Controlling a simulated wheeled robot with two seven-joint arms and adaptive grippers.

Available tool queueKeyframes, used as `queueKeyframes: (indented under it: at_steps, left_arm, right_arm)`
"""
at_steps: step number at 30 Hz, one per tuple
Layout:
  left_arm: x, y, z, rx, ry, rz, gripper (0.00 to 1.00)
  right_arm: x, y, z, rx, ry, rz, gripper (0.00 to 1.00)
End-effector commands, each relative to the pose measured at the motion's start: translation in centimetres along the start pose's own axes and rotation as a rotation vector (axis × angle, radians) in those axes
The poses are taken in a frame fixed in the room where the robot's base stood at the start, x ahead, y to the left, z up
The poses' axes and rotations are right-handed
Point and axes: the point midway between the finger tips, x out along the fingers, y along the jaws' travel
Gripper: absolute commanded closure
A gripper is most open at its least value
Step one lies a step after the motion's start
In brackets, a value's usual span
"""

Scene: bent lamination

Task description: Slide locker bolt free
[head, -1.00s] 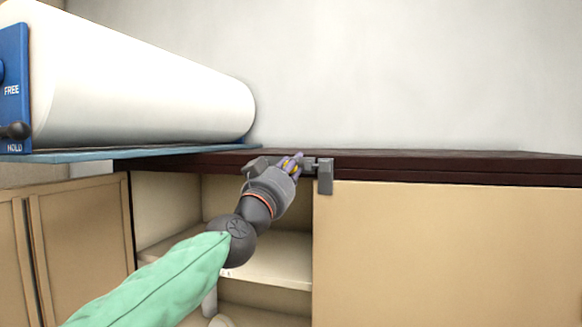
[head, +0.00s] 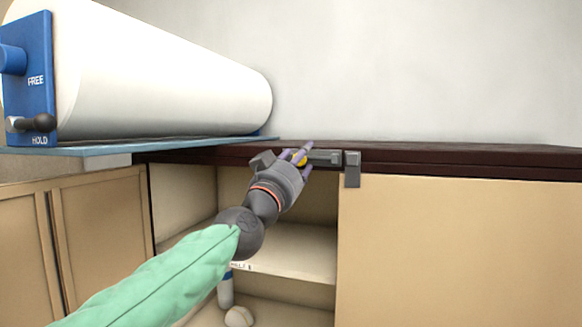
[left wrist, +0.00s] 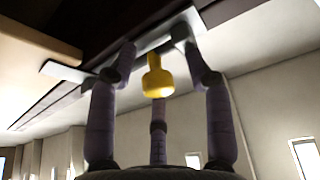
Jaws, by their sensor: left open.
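The locker bolt is a grey bar (head: 326,157) under the dark worktop's front edge, with a grey bracket (head: 352,168) at its right end. A yellow knob (head: 300,158) shows left of the bar, partly hidden by my left gripper (head: 304,153). In the left wrist view the yellow knob (left wrist: 157,80) hangs between the spread purple fingers of my left gripper (left wrist: 155,55), beneath a pale strip (left wrist: 65,71). The fingers are open around the knob; I cannot tell whether any finger touches it. My right gripper is not in view.
The dark worktop (head: 470,160) runs across the back. A white roll (head: 160,80) with a blue FREE/HOLD end plate (head: 35,75) lies at left. Below are an open shelf (head: 290,258) and a flat tan panel (head: 460,250) at right.

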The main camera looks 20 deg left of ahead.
Motion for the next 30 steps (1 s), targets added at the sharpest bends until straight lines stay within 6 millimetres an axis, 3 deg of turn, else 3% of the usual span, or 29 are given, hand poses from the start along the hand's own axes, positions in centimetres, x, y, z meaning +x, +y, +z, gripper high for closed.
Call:
queueKeyframes:
  at_steps: [5, 21, 30]
  left_arm:
    - [-1.4, -0.1, -0.1, 0.000, 0.000, 0.000, 0.49]
    - [-9.4, -0.4, 0.0, -0.001, 0.002, -0.003, 0.49]
    - [-11.8, -0.5, 0.1, -0.001, 0.001, -0.004, 0.49]
  right_arm:
    - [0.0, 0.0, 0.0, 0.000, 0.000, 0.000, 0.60]
    - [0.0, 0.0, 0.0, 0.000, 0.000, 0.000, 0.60]
    - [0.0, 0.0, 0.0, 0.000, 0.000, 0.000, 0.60]
